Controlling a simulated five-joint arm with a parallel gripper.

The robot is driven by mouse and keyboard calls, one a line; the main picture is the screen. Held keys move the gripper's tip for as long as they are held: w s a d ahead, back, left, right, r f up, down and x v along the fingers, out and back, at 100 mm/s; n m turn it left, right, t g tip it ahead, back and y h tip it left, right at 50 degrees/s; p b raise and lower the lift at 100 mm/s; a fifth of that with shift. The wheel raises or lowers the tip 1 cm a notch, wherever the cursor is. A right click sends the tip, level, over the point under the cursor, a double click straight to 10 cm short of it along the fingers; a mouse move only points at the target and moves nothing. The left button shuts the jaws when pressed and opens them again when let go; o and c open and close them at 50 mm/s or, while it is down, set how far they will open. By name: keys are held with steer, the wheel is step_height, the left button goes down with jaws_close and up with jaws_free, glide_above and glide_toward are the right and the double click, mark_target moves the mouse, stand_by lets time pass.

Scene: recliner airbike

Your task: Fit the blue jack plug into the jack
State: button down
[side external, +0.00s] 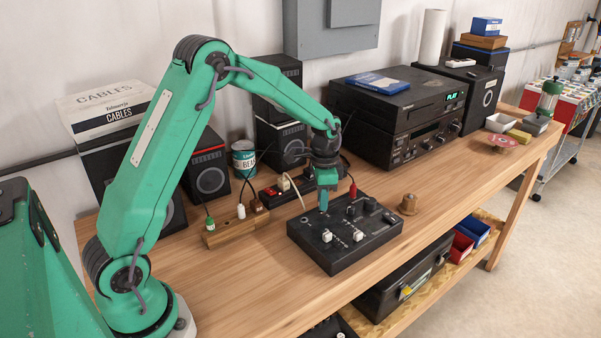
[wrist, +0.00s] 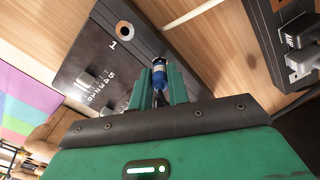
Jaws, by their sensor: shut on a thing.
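My gripper (side external: 323,200) is over the back-left part of the black control box (side external: 338,258), pointing down. In the wrist view, its green fingers (wrist: 160,85) are shut on the blue jack plug (wrist: 159,72), which has a pale tip end pointing away from me. The box (wrist: 75,60) shows there with a dark round jack (wrist: 124,30) with a light ring, near its edge. The jack is up and left of the plug's tip, and the two look apart in the picture.
A red plug (side external: 352,191) stands at the box's back. A wooden block (side external: 235,229) with several plugs is to the left. A black power strip (side external: 290,186) lies behind. The bench front (side external: 270,295) is clear.

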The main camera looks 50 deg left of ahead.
steer(key=shift+f, duration=0.55)
steer(key=c, duration=1.3)
jaws_free()
steer(key=shift+o, duration=0.2)
steer(key=shift+r, duration=0.1)
step_height(320, 180, up, 6)
steer(key=shift+r, duration=0.8)
steer(key=shift+r, duration=0.1)
